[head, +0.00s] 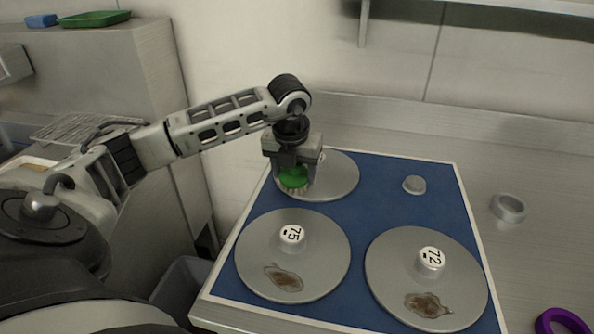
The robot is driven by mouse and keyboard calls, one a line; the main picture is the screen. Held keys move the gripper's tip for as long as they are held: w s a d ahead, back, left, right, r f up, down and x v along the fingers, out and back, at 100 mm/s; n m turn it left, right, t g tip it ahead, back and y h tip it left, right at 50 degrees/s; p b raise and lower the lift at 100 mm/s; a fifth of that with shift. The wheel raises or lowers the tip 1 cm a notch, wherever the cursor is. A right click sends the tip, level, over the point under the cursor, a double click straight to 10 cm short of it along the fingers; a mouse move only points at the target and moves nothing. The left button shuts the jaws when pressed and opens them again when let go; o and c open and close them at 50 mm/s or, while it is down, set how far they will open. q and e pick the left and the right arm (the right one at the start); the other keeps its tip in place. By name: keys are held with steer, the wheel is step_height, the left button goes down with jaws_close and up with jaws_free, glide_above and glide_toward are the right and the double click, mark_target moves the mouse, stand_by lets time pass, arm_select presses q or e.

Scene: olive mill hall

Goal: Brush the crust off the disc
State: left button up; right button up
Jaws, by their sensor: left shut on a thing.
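My left gripper (294,172) is shut on a green brush (293,179) with pale bristles pointing down. It holds the brush over the left part of the rear disc (338,178), and gripper and brush hide part of that disc. I cannot tell whether the bristles touch it. The front left disc (262,256) has a knob marked 75 and a brown crust patch (284,277) near its front edge. The front right disc (395,268) has a knob marked 72 and a darker brown crust patch (428,304). My right gripper is not in view.
The discs lie on a blue mat (393,208) with a pale rim. A small grey knob (414,185) sits at its back right. A grey ring (508,208) and a purple ring (562,322) lie to the right. A green tray (95,19) is at the far left.

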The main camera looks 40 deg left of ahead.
arm_select(q)
steer(key=shift+p+v, duration=2.15)
steer(key=shift+v, duration=0.95)
steer(key=shift+w, duration=0.1)
steer(key=shift+p+v, duration=0.95)
steer(key=shift+v, duration=0.55)
steer(key=shift+f, duration=0.1)
